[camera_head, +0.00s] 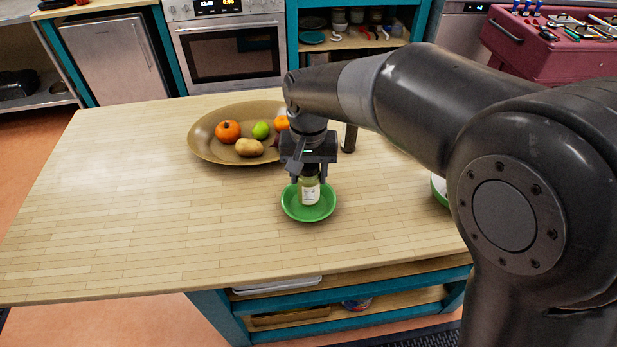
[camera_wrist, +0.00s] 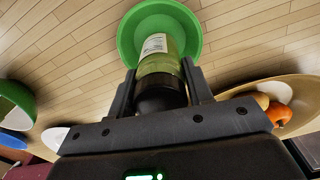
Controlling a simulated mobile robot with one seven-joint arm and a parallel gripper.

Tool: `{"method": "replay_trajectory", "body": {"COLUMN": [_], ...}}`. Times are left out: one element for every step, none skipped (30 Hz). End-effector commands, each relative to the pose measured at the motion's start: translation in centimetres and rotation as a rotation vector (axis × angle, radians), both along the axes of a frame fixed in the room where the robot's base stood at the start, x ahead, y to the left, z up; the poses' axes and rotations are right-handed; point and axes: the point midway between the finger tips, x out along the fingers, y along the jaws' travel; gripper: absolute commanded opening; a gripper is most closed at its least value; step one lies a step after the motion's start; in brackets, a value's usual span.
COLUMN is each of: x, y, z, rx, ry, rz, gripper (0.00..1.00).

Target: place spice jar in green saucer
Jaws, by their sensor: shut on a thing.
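The spice jar (camera_head: 309,191) is a small glass jar with a white label, greenish contents and a dark lid. It is upright over the green saucer (camera_head: 291,211), within its rim in the head view. My gripper (camera_head: 308,177) is shut on the jar's upper part from above. In the wrist view the jar (camera_wrist: 160,58) is between the two fingers (camera_wrist: 160,85), with the green saucer (camera_wrist: 128,37) behind its base. I cannot tell whether the jar's base touches the saucer.
A large brown bowl (camera_head: 203,143) with fruit and a potato (camera_head: 249,147) stands just behind and left of the saucer. A green-rimmed bowl (camera_head: 438,188) is partly hidden by my arm at right. The wooden counter (camera_head: 130,220) is clear at left and front.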

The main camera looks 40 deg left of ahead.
Motion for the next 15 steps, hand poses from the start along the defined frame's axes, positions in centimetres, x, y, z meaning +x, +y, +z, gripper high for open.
{"method": "replay_trajectory", "body": {"x": [-0.1,-0.1,-0.1,-0.1,0.0,0.0,0.0,0.0,0.0,0.0,0.0,0.0,0.0,0.0,0.0], "y": [0.0,0.0,0.0,0.0,0.0,0.0,0.0,0.0,0.0,0.0,0.0,0.0,0.0,0.0,0.0], "z": [-0.9,-1.3,-1.6,-1.8,-1.8,-1.8,-1.8,-1.8,-1.8,-1.8,-1.8,-1.9,-2.0,-2.1,-2.1], "rx": [-0.003,-0.002,-0.002,-0.001,-0.001,0.0,0.001,0.001,0.0,0.0,0.0,0.0,0.0,0.0,0.0], "ry": [0.002,0.001,0.001,0.0,0.001,0.0,-0.001,-0.001,0.0,0.0,0.0,0.0,0.0,0.0,0.0], "rz": [0.001,0.001,0.001,0.001,0.001,0.001,0.001,0.001,0.001,0.001,0.001,0.001,0.001,0.0,0.0], "gripper": [0.17,0.17,0.17,0.17,0.17,0.17,0.17,0.17,0.17,0.17,0.17,0.17,0.17,0.17,0.48]}}
